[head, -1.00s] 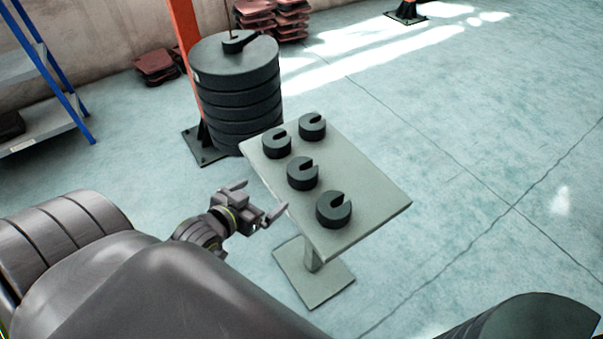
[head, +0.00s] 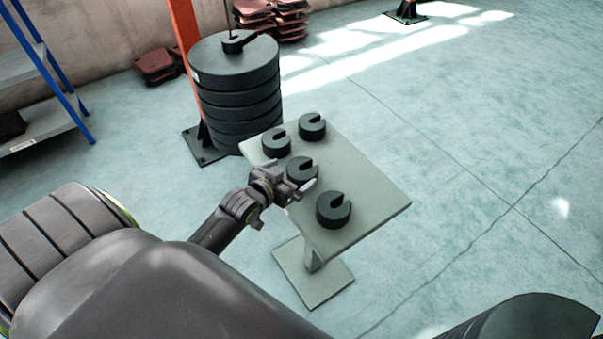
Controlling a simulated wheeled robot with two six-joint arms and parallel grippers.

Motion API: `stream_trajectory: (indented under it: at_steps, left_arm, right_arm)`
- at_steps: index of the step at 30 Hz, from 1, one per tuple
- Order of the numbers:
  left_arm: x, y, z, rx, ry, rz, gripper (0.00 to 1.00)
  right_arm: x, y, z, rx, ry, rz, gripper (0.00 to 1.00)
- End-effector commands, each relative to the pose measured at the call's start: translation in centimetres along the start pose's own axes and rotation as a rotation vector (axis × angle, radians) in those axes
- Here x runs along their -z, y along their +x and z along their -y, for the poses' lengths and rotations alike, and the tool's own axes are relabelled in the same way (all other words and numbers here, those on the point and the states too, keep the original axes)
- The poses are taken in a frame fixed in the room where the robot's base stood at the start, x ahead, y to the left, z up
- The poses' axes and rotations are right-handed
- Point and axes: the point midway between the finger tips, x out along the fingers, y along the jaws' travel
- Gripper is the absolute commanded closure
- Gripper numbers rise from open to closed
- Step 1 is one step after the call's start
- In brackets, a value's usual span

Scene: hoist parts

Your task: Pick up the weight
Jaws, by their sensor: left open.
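Several dark, slotted round weights lie flat on a small grey table (head: 372,200) in the head view. One weight (head: 276,142) is at the far left, one (head: 312,126) at the far side, one (head: 301,167) in the middle and one (head: 334,209) nearest the front. My left gripper (head: 296,183) is open at the table's left edge, close to the middle weight and partly covering its lower left side. I cannot tell whether its fingers touch that weight. My right gripper is not in view.
A tall stack of large dark discs (head: 237,90) with a rod stands behind the table, beside an orange post (head: 184,30). Blue-framed shelving (head: 45,100) is at the left. Reddish pieces (head: 158,65) lie by the wall. The floor to the right is clear.

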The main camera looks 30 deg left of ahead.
Motion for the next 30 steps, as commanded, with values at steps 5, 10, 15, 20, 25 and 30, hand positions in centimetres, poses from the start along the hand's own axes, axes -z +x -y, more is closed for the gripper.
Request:
stream_trajectory:
  at_steps: [5,10,15,20,25,30]
  left_arm:
    - [0.1,1.7,-0.4,-0.001,-0.004,0.000,0.00]
    - [0.0,3.9,-0.6,0.000,-0.002,0.000,0.00]
    - [-0.1,5.0,-0.6,0.000,-0.002,0.001,0.00]
    - [-0.1,5.1,-0.6,0.000,-0.001,0.000,0.00]
    - [-0.1,5.1,-0.6,0.001,-0.001,0.000,0.10]
    - [-0.1,5.1,-0.6,0.001,-0.001,0.000,0.33]
  right_arm:
    - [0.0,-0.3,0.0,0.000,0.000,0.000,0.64]
    - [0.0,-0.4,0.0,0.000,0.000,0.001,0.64]
    - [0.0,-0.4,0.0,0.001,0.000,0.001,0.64]
    - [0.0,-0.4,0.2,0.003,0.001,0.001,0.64]
    - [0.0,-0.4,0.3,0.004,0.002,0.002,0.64]
    - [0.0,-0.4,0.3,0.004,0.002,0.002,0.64]
